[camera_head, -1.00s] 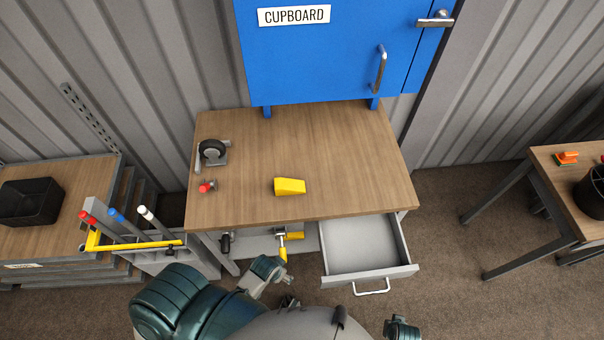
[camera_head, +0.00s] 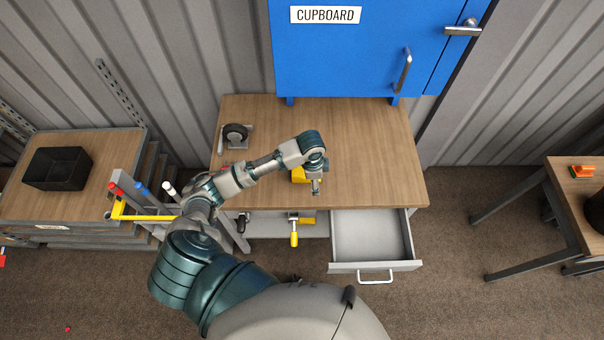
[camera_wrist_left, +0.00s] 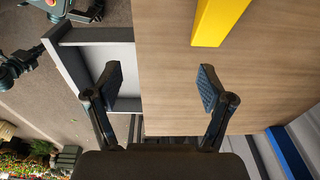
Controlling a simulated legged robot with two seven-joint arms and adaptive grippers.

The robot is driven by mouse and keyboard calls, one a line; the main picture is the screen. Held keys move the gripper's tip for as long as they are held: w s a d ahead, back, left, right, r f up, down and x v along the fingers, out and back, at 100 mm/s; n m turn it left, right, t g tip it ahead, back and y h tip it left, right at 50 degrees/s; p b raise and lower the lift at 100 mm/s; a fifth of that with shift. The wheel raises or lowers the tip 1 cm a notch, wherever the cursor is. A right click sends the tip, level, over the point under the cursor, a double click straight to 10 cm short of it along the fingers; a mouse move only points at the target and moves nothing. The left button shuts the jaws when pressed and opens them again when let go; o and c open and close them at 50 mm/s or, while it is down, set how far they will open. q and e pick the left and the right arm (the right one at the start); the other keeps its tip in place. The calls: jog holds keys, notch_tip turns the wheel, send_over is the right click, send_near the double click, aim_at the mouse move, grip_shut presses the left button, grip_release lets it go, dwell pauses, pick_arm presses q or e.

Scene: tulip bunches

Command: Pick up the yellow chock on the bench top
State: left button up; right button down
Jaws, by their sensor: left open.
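The yellow chock (camera_head: 299,175) lies on the wooden bench top (camera_head: 370,150), partly hidden behind my left gripper in the head view. My left gripper (camera_head: 316,187) is above the bench near its front edge, beside the chock. In the left wrist view the gripper (camera_wrist_left: 160,88) is open with nothing between its fingers. The chock (camera_wrist_left: 216,20) shows there at the top, beyond the fingertips and a little to the right, apart from them. My right gripper is not in view.
A caster wheel (camera_head: 236,133) sits at the back left of the bench. An open, empty drawer (camera_head: 372,235) sticks out at the front right. A blue cupboard (camera_head: 365,50) stands behind the bench. A yellow-handled clamp (camera_head: 294,232) is below the bench's front edge.

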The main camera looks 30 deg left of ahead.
pick_arm(q)
notch_tip(320, 180, up, 8)
jog(key=y, duration=0.1)
send_over(302, 172)
jog(key=shift+g, duration=0.4)
jog(key=f, duration=1.2)
jog(key=shift+w+a, duration=0.35)
jog(key=shift+a, duration=0.05)
jog(key=shift+s+d+f, duration=0.1)
jog(key=shift+d+f, duration=0.1)
jog(key=shift+f, duration=0.35)
jog(key=f, duration=0.3)
jog(key=shift+s+d+f+p, duration=0.2)
jog(key=shift+f+p, duration=0.1)
jog(key=shift+p, duration=0.1)
jog(key=shift+a+f, duration=0.15)
jog(key=shift+f, duration=0.25)
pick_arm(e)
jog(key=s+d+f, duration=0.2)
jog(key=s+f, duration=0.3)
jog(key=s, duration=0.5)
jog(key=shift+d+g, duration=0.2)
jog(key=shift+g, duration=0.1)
pick_arm(q)
jog(key=shift+a, duration=0.1)
jog(key=c, duration=1.3)
jog(key=shift+c, duration=1)
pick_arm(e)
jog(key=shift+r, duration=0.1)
